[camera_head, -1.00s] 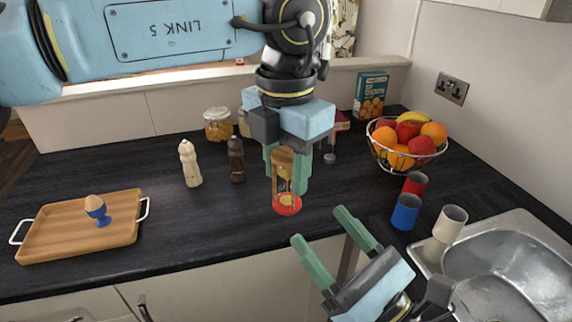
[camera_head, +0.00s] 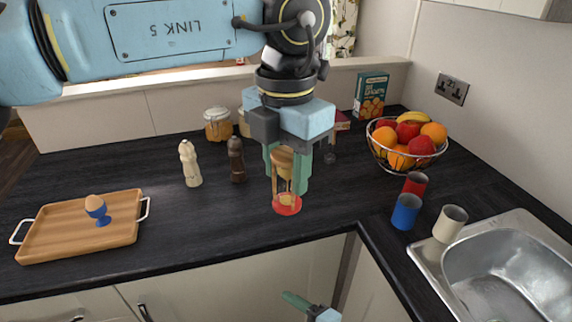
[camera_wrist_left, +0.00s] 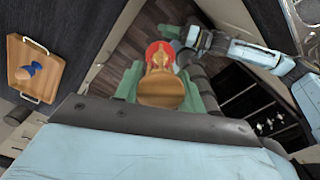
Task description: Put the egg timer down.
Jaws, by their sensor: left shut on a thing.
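The egg timer (camera_head: 286,205) is an hourglass in a wooden frame with a red end. My left gripper (camera_head: 287,172) is shut on it and holds it roughly upright, red end down, in the head view. In the left wrist view the egg timer (camera_wrist_left: 160,90) sits between the green fingers, its red end away from the camera, with floor and cupboard fronts behind it. It appears to be held in the air. My right gripper (camera_head: 310,305) shows only partly at the bottom of the head view; its opening cannot be made out.
The dark worktop (camera_head: 200,225) has free room in the middle. A wooden tray (camera_head: 60,245) with an egg in a blue cup (camera_head: 100,215) is at left. Two mills stand behind. A fruit basket (camera_head: 408,165), red, blue and cream cups (camera_head: 450,224) and the sink (camera_head: 500,275) are at right.

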